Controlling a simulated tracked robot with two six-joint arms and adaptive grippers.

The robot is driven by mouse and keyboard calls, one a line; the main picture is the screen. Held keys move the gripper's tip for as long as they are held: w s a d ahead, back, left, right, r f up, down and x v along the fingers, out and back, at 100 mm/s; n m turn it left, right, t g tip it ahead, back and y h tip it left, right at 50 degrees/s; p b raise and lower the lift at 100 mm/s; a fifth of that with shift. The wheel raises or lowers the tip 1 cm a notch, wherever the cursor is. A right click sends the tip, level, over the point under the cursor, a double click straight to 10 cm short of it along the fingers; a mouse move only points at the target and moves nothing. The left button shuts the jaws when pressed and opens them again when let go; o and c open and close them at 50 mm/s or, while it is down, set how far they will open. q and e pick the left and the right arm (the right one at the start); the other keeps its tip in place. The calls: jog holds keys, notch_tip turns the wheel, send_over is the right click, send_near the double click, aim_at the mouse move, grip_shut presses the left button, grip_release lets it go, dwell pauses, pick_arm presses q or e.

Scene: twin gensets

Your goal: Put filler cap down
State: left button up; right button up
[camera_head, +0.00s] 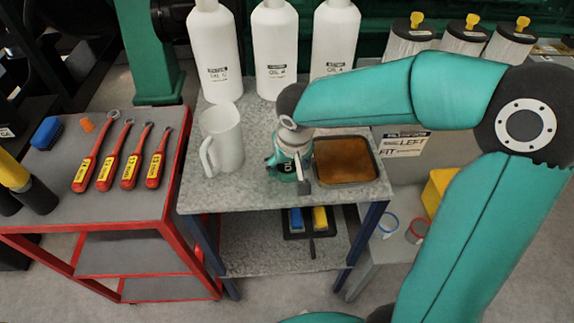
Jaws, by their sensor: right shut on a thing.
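My right gripper (303,180) reaches down over the grey speckled table (240,198), between the white jug and the brown tray. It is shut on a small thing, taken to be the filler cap. The cap is mostly hidden by the fingers, and I cannot tell whether it touches the tabletop. My left gripper is not in view.
A white jug (222,139) stands left of the gripper, and a brown-filled tray (345,160) lies close on its right. White bottles (275,50) line the back. A red cart (110,185) with several red-handled tools stands left. The table's front-left strip is clear.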

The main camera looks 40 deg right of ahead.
jog(key=o, duration=0.8)
jog(key=shift+f, duration=0.1)
jog(key=o, duration=0.5)
jog(key=shift+r, duration=0.35)
jog(key=p+v, duration=0.1)
jog(key=v, duration=1)
jog(key=shift+s+r, duration=0.1)
jog(key=shift+r, duration=0.2)
